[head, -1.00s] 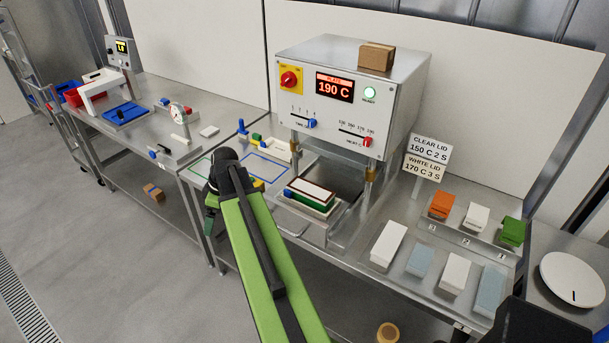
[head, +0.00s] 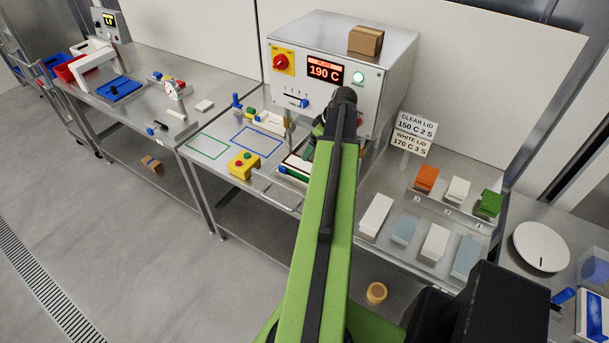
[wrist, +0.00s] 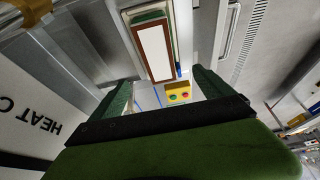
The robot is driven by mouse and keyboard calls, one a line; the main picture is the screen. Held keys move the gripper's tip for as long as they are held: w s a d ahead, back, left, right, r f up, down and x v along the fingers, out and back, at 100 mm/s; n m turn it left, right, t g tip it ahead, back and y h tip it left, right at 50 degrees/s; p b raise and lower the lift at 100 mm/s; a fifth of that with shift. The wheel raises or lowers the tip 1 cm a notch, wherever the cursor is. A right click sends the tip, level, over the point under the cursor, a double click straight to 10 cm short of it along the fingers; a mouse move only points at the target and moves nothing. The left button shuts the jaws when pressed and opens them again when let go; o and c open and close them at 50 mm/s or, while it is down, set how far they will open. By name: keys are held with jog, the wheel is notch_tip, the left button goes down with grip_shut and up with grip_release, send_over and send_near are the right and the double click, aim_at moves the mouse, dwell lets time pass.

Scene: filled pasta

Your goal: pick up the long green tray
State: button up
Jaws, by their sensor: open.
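The long green tray (head: 288,174) sits in the pulled-out drawer of the heat sealer, with a white top and a dark red-brown rim. My arm hides its right part in the head view. In the wrist view the tray (wrist: 151,15) lies at the top centre, its white face toward me and a green edge at its far end. My gripper (wrist: 162,88) is open and empty, its two green fingers spread on either side below the tray's near end. They appear apart from it. In the head view my gripper is mostly hidden behind the arm, in front of the sealer.
The heat sealer (head: 393,58) stands directly behind, showing 190 C. A yellow button box (head: 243,166) sits left of the drawer handle (head: 275,196). Right are a lid sign (head: 413,133) and several coloured blocks (head: 426,178). Blue and green outlined areas on the left are mostly clear.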

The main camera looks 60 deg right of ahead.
jog(key=b, duration=0.5)
send_over(305, 165)
jog(key=s, duration=0.2)
jog(key=f, duration=0.6)
jog(key=shift+a+f, duration=0.3)
jog(key=shift+w+f, duration=0.2)
jog(key=shift+f, duration=0.05)
jog(key=b+x, duration=0.2)
jog(key=s+b+x, duration=0.1)
jog(key=b+x, duration=0.2)
jog(key=shift+d+f, duration=0.15)
jog(key=shift+d, duration=0.05)
jog(key=shift+w+f+b, duration=0.15)
jog(key=shift+w+b, duration=0.05)
jog(key=shift+b, duration=0.1)
jog(key=shift+r, duration=0.2)
jog(key=c, duration=1.7)
